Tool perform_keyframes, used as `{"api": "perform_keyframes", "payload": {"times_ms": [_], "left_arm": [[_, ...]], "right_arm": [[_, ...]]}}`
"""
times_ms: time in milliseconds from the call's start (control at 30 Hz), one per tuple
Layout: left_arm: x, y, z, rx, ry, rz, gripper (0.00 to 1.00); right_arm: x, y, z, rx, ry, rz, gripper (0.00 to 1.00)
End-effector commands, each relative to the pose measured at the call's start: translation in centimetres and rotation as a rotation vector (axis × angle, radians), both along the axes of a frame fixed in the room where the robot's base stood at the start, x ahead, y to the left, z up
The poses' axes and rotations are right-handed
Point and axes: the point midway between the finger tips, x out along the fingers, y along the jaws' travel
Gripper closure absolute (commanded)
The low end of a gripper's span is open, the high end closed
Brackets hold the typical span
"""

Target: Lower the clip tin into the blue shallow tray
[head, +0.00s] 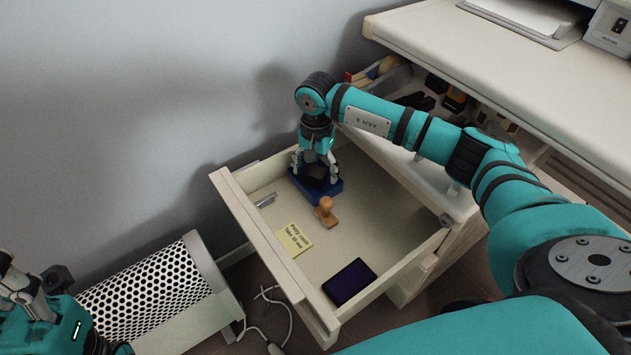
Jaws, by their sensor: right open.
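The blue shallow tray (327,193) lies inside the open drawer, towards its back left. A small dark box-like thing (314,174), which looks like the clip tin, is at the tray between the fingers of my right gripper (316,178). The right gripper points down over the tray and is open around the dark thing. I cannot tell whether a finger touches it. The gripper hides part of the tray. My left gripper (18,290) is at the lower left edge, far from the drawer and partly cut off.
The open drawer (277,271) also holds a wooden stamp (325,211), a yellow note (294,239), a dark purple pad (349,282) and a small metal thing (265,200). The desk top (480,60) is at upper right.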

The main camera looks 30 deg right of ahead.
Motion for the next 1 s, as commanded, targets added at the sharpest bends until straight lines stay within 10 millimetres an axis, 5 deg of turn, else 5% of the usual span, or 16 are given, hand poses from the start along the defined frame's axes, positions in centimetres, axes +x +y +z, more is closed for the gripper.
{"api": "perform_keyframes", "payload": {"times_ms": [433,833,1000], "left_arm": [[0.0,0.0,0.0,0.001,-0.002,-0.001,0.69],[0.2,-0.1,0.2,0.005,0.009,0.0,0.69],[3.2,-0.7,0.6,0.056,0.18,0.011,0.69]], "right_arm": [[0.1,0.0,8.9,0.001,-0.003,0.0,0.26],[0.0,0.0,10.9,0.001,0.001,0.0,0.26],[0.0,0.0,12.8,0.001,-0.001,0.0,0.26]]}}
